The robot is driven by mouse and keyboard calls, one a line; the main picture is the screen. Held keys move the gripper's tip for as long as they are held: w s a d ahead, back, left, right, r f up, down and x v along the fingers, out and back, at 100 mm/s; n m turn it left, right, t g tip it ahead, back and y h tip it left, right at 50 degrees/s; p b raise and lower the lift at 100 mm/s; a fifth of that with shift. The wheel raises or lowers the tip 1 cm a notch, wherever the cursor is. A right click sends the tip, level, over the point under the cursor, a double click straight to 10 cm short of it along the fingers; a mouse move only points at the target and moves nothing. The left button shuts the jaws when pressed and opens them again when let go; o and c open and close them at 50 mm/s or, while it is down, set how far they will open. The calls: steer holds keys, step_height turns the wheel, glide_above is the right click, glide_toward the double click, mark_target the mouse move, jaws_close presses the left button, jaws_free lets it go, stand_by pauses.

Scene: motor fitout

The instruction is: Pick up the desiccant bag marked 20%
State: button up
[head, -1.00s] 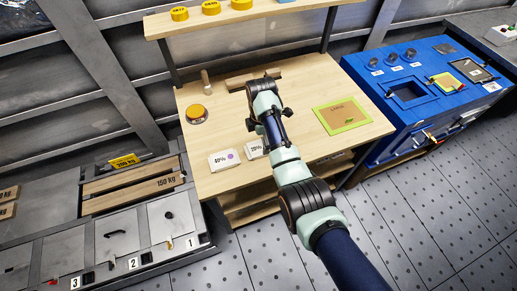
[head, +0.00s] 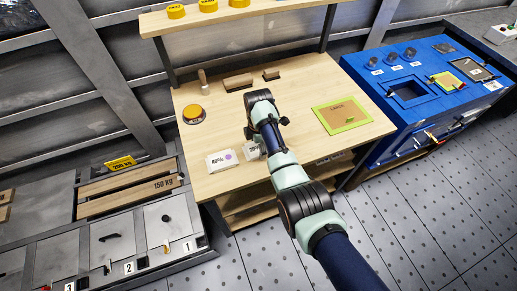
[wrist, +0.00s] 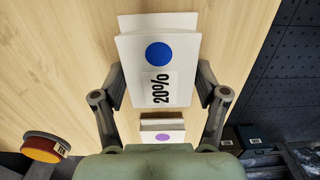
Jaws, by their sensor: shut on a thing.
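The desiccant bag marked 20% (wrist: 157,32) is white with a blue dot and fills the middle of the wrist view. My gripper (wrist: 161,85) is shut on it, one finger against each side. In the head view the same bag (head: 252,151) is mostly hidden behind my gripper (head: 256,138), near the front edge of the wooden workbench (head: 300,105). I cannot tell whether it still touches the bench top.
A second white bag with a purple dot, marked 80% (head: 217,164), lies just left of the held one. An orange-topped round object (head: 194,114) stands further back left. A green-edged board (head: 341,116) lies at right. Wooden blocks (head: 238,82) lie behind.

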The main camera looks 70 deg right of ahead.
steer(key=shift+c, duration=0.7)
step_height(320, 180, up, 20)
steer(key=p, duration=0.8)
steer(key=shift+p, duration=0.4)
